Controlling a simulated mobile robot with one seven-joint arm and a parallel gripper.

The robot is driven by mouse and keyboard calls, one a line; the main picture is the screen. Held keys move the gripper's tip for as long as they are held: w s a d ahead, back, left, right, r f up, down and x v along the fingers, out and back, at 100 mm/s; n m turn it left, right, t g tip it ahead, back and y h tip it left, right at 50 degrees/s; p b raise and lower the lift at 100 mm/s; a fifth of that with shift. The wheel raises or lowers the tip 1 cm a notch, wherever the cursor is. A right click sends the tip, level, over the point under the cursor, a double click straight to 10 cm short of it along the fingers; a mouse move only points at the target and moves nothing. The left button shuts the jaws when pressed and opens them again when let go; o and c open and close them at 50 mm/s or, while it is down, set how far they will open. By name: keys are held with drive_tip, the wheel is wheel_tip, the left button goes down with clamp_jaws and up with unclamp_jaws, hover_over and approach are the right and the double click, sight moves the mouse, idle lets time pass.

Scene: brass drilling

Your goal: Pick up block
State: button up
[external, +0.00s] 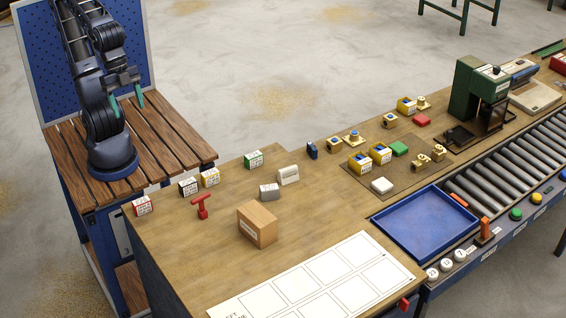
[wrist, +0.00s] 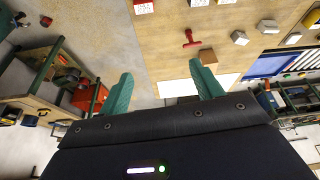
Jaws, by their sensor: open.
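The task does not say which block it means. A tan box-shaped block (external: 257,225) stands on the wooden bench and also shows in the wrist view (wrist: 208,56). Smaller labelled blocks stand nearer my arm: a red-and-white one (external: 142,206), a black-and-white one (external: 188,187), a yellow-and-white one (external: 210,177) and a green-and-white one (external: 253,160). A grey block (external: 269,191) and a whitish block (external: 288,175) stand near the tan one. My gripper (external: 127,103) is open and empty, raised above the slatted stand, well apart from the blocks. Its green fingers (wrist: 160,74) show in the wrist view.
A red T-shaped piece (external: 201,206) stands between the blocks. A white grid sheet (external: 325,285) lies at the bench front. A blue tray (external: 424,225), rollers (external: 515,155), brass parts (external: 353,137) and a dark green machine (external: 478,95) are to the right.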

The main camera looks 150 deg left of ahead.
drive_tip(key=w+a+r+n+g, duration=0.1)
drive_tip(key=w+a+n, duration=0.4)
drive_tip(key=w+a, duration=0.85)
drive_tip(key=w+a+f+n+g, duration=0.1)
drive_tip(key=w+a+f+n, duration=0.15)
drive_tip(key=a, duration=0.75)
drive_tip(key=w+a+f+n, duration=0.2)
drive_tip(key=w+a+f, duration=0.15)
drive_tip(key=a, duration=0.75)
drive_tip(key=n+g, duration=0.2)
drive_tip(key=n, duration=0.5)
approach(335, 140)
drive_tip(key=shift+w+d, duration=0.45)
drive_tip(key=shift+d, duration=0.05)
drive_tip(key=shift+s+a+f, duration=0.15)
drive_tip(key=shift+f, duration=0.1)
wheel_tip(335, 140, down, 5)
drive_tip(key=shift+f, duration=0.2)
drive_tip(key=shift+s+a+f, duration=0.1)
drive_tip(key=shift+a+f, duration=0.05)
drive_tip(key=shift+f, duration=1.15)
drive_tip(key=shift+s+a+f, duration=0.1)
drive_tip(key=shift+a+f, duration=0.1)
drive_tip(key=shift+f, duration=1.15)
clamp_jaws()
